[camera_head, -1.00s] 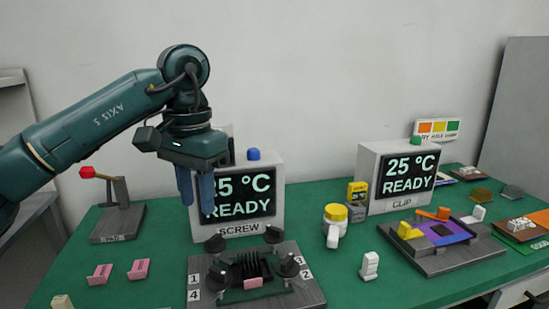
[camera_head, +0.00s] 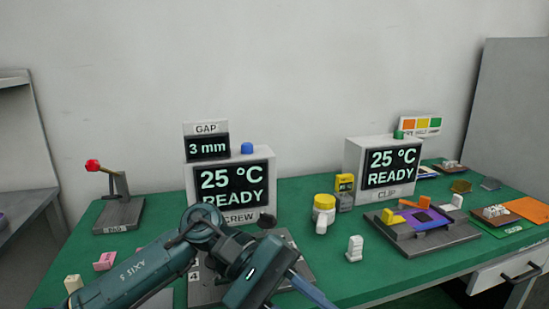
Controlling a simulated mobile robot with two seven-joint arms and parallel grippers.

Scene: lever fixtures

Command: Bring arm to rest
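My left arm comes in from the lower left and lies low across the front of the table. My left gripper (camera_head: 312,287) is in front of the screw fixture (camera_head: 301,262) and points down to the right. Its fingers show only edge-on near the bottom edge, so I cannot tell whether they are open. The arm hides much of the screw fixture. A lever with a red knob (camera_head: 92,166) stands on a grey base (camera_head: 118,215) at the left, apart from the gripper. My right gripper is out of view.
The screw display (camera_head: 236,183) and the clip display (camera_head: 392,167) both read 25 °C READY. The gap display (camera_head: 207,148) reads 3 mm. A yellow-topped bottle (camera_head: 324,212), a white block (camera_head: 355,248) and the clip fixture (camera_head: 425,235) stand to the right. Pink pieces (camera_head: 104,261) lie at left.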

